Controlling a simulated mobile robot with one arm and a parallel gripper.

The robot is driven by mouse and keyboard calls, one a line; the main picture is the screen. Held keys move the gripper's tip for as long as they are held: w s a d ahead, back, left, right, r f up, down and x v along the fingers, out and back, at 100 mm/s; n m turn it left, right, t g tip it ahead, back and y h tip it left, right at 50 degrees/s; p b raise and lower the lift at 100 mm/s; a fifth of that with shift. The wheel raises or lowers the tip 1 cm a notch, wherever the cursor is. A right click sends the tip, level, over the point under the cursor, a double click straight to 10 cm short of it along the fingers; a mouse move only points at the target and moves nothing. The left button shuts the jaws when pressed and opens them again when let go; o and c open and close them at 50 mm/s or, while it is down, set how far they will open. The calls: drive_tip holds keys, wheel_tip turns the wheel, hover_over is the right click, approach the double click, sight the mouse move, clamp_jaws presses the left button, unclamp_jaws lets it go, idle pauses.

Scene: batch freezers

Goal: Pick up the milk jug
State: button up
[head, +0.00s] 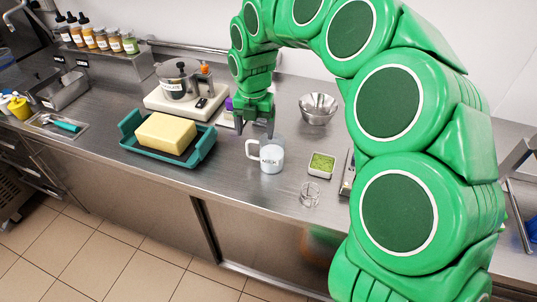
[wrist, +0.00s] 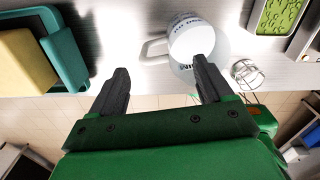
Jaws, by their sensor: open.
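The milk jug (head: 271,157) is a small whitish jug with dark lettering and a handle on its left. It stands upright on the steel counter, right of the teal tray. It also shows at the top of the wrist view (wrist: 188,40), with its handle toward the gap between my fingers. My gripper (head: 255,127) is open and empty, pointing down just behind and left of the jug. In the wrist view its dark fingers (wrist: 160,66) are spread wide. The right finger overlaps the jug's lower edge in the picture; I cannot tell whether they touch.
The teal tray (head: 128,144) with a yellow block (head: 166,132) lies left. A metal bowl (head: 318,108) stands behind right. A green-filled container (head: 321,165) and a small wire or glass item (head: 310,194) are to the right. A pot (head: 178,80) stands behind left.

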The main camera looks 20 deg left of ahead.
sight(253, 141)
drive_tip(key=shift+a+f, duration=0.2)
drive_tip(key=shift+f, duration=1)
drive_tip(key=shift+a+f, duration=0.15)
drive_tip(key=shift+f, duration=1.05)
drive_tip(key=c, duration=1.4)
drive_tip(key=shift+c, duration=0.2)
drive_tip(key=shift+r, duration=0.15)
drive_tip(key=shift+r, duration=1.35)
drive_tip(key=s+d+r, duration=0.8)
drive_tip(key=s+r, duration=0.2)
drive_tip(key=s, duration=0.1)
drive_tip(key=shift+d, duration=0.15)
